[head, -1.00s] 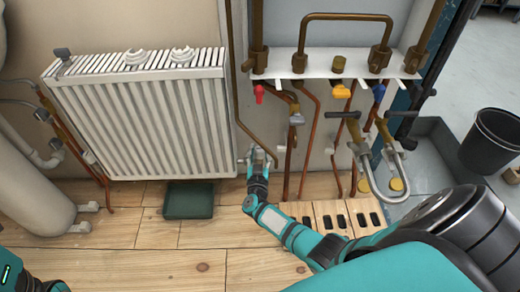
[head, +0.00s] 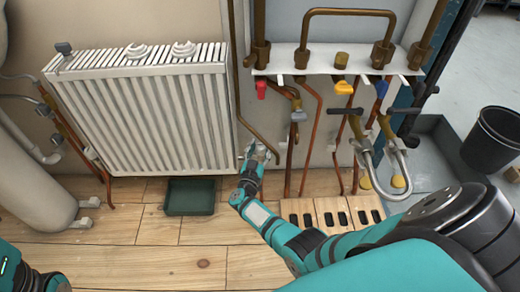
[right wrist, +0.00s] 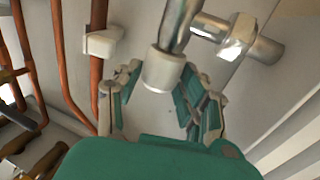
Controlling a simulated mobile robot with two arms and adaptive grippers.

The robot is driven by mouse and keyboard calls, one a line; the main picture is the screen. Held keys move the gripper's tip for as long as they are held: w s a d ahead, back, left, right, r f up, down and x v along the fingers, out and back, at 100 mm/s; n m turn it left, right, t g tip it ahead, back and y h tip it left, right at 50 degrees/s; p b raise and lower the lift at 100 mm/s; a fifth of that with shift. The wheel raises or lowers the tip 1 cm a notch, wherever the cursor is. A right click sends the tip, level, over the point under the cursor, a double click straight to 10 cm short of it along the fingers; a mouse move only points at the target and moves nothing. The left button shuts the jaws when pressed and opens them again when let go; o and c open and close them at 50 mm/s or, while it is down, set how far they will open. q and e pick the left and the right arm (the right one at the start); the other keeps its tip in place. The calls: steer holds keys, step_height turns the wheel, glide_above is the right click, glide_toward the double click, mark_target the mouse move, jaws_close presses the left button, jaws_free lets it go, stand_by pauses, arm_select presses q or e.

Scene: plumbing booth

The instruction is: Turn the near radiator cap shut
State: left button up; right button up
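The white radiator (head: 145,115) stands at the left of the head view. In the right wrist view, a pale cap (right wrist: 163,70) sits on the end of a metal valve pipe and points toward my right gripper (right wrist: 160,100). The gripper's two fingers are spread, one on each side of the cap, with gaps visible. I cannot tell how deep the cap sits between them. In the head view my right gripper (head: 257,157) is at the radiator's lower right corner and hides most of the cap. Only part of my left arm shows at the lower left; its gripper is out of view.
Copper pipes (head: 308,140) run down close to the right of my right gripper. A white clip (right wrist: 103,42) holds one pipe. A dark green tray (head: 189,197) lies on the floor below the radiator. Slotted wooden blocks (head: 331,214) lie on the floor to the right.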

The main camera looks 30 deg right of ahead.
steer(key=shift+o, duration=1.4)
steer(key=shift+s+a, duration=0.1)
steer(key=v, duration=0.7)
steer(key=shift+a, duration=0.1)
steer(key=shift+s, duration=0.1)
